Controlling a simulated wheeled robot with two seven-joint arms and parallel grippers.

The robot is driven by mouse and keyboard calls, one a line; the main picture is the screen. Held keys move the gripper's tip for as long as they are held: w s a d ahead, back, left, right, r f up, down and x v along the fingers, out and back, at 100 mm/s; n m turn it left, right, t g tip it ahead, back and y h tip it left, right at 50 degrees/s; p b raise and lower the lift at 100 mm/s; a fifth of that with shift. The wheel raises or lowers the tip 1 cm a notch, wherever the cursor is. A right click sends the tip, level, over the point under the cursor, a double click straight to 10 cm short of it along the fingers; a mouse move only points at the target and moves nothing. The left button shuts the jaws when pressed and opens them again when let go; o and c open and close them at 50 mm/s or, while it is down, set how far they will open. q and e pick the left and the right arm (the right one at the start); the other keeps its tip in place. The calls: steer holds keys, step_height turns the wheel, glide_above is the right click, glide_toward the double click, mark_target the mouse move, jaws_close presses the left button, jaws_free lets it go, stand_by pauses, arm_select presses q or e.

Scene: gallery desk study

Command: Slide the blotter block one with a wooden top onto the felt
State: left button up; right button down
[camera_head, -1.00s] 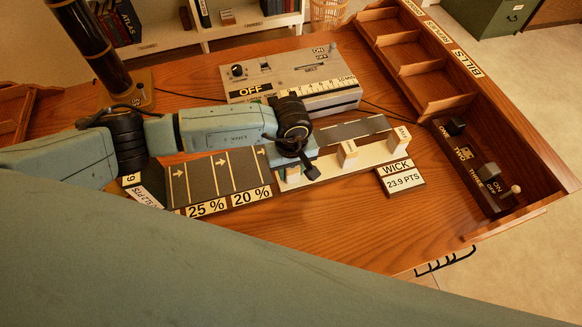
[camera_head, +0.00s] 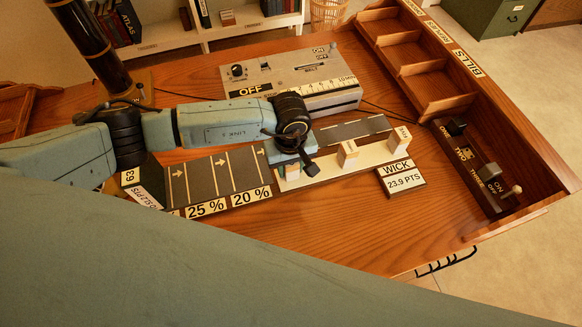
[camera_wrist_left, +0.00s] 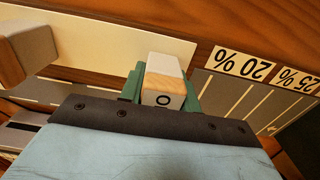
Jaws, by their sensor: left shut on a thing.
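My left gripper (camera_head: 291,172) is shut on a small block at the left end of a white strip (camera_head: 325,170). In the left wrist view the block (camera_wrist_left: 164,72) sits between the green jaws (camera_wrist_left: 163,88); it has a pale face and a wooden part marked with a dark ring. In the head view the gripper mostly hides it. Two similar pale blocks stand farther right, one mid-strip (camera_head: 348,153) and one at the right end (camera_head: 400,138). A dark panel with arrows (camera_head: 200,180) lies left of the gripper. A dark strip (camera_head: 352,130) lies behind the blocks. I cannot tell which is the felt.
A grey device marked OFF (camera_head: 290,80) stands behind. A WICK sign (camera_head: 402,177) is at the front right. A switch box (camera_head: 480,170) and wooden compartments (camera_head: 420,65) line the right side.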

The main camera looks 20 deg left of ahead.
arm_select(q)
steer(key=shift+w+a+b, duration=0.6)
steer(key=shift+w+b, duration=0.15)
steer(key=shift+w, duration=0.15)
steer(key=shift+w+a+b, duration=0.6)
steer(key=shift+w+b, duration=0.15)
steer(key=shift+w, duration=0.15)
steer(key=shift+w+a+b, duration=0.6)
steer(key=shift+w+b, duration=0.15)
steer(key=shift+w, duration=0.15)
steer(key=shift+w+a+b, duration=0.55)
steer(key=shift+w+b, duration=0.15)
steer(key=shift+w, duration=0.1)
steer(key=shift+f+b, duration=0.2)
steer(key=shift+b, duration=0.15)
steer(key=o, duration=1.1)
